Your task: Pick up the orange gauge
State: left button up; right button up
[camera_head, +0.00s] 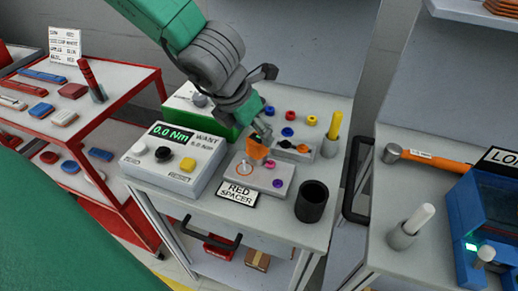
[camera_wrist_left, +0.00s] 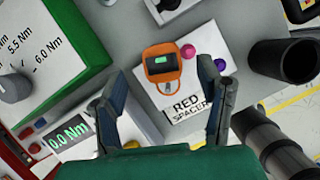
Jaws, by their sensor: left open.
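The orange gauge (camera_wrist_left: 161,62) has a dark face with a green display and a thin orange loop at one end. It rests on a pale block (camera_wrist_left: 202,36) with a RED SPACER label. It also shows in the head view (camera_head: 256,150), partly hidden by my gripper. My left gripper (camera_head: 262,132) reaches down from above, close over the gauge. In the left wrist view its two fingers are wide apart, one to each side of the gauge, with nothing between them held. I cannot tell the exact height gap. My right gripper is in neither view.
A torque tester (camera_head: 175,155) stands left of the block and a black cup (camera_head: 312,201) right of it. Pink and purple spacers share the block. Behind are a green box, a yellow-handled tool (camera_head: 333,133) and several coloured spacers. A hammer (camera_head: 430,158) lies on the right bench.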

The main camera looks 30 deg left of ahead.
aim_at(255, 140)
pick_arm(q)
jog(key=x, duration=0.1)
jog(key=b+x, duration=0.1)
jog(key=x, duration=0.3)
jog(key=shift+s+a+f+b, duration=0.1)
jog(key=shift+s+f+b, duration=0.05)
jog(key=shift+s+b, duration=0.2)
jog(key=shift+w+f, duration=0.1)
jog(key=shift+f, duration=0.1)
jog(key=shift+r, duration=0.1)
jog(key=shift+c, duration=1.2)
grip_shut()
jog(key=shift+r, duration=0.1)
